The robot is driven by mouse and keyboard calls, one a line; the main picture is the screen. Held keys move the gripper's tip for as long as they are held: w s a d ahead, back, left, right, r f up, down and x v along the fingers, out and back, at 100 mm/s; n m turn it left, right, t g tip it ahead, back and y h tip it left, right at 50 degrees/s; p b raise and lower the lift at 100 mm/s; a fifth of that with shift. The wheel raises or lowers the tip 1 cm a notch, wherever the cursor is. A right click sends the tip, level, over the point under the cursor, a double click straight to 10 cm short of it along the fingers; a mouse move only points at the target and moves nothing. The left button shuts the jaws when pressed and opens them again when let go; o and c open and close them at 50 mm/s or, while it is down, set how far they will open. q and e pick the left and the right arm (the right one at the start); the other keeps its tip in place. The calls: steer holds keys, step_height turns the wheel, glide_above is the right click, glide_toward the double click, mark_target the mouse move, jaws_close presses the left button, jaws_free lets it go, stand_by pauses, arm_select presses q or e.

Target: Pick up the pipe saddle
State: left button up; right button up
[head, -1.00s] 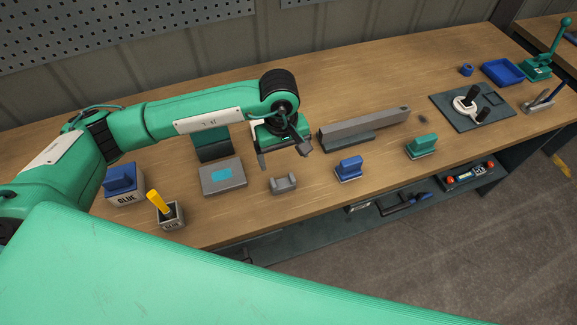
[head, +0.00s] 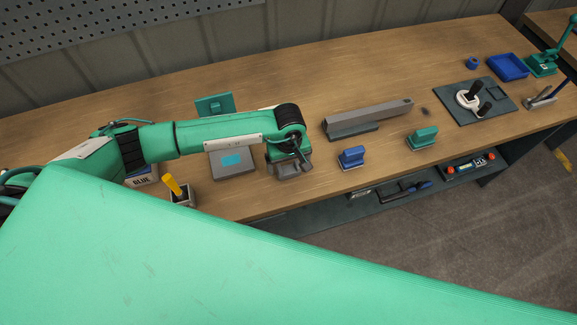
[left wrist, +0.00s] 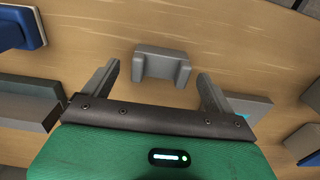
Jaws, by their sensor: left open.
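The pipe saddle, a small grey U-shaped block (left wrist: 162,58), shows in the left wrist view lying on the wooden bench, beyond and between my left gripper's fingertips. My left gripper (left wrist: 157,72) is open, with one finger on each side of the saddle in that view and a gap to each. In the head view my left gripper (head: 288,166) is low over the bench's front part, at the saddle's place. The gripper mostly hides the saddle there, and contact cannot be told. My right gripper is not in view.
A grey block with a cyan patch (head: 233,163) lies close left of the gripper. A blue piece (head: 352,158) and a teal piece (head: 423,138) stand to the right. A long grey bar (head: 368,117) lies behind.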

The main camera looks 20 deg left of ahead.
arm_select(q)
steer(key=shift+f, duration=0.9)
steer(key=c, duration=1.1)
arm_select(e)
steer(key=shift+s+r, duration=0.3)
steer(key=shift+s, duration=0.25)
arm_select(q)
steer(key=shift+r, duration=0.15)
